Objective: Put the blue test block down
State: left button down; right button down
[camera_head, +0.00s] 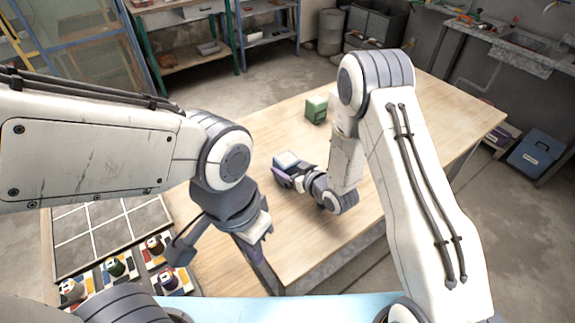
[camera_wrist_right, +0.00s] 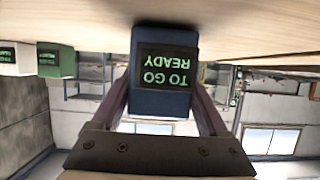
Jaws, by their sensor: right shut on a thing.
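The blue test block (camera_wrist_right: 163,70) is between the fingers of my right gripper (camera_wrist_right: 160,100) in the right wrist view, which shows it upside down. Its dark screen carries green letters, "READY TO GO". In the head view my right gripper (camera_head: 291,172) is low over the wooden table (camera_head: 345,215), with the block (camera_head: 286,160) at its tip. I cannot tell whether the block touches the tabletop. My left gripper (camera_head: 264,268) hangs at the table's near left edge, and its jaw opening is unclear.
A green block (camera_head: 316,110) stands farther back on the table; it also shows in the right wrist view (camera_wrist_right: 55,60), beside a white block (camera_wrist_right: 14,58). The table's right part is clear.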

dwell(0.3)
jog(key=shift+f+b, duration=0.2)
jog(key=shift+b, duration=0.1)
grip_release()
jog(key=shift+r, duration=0.1)
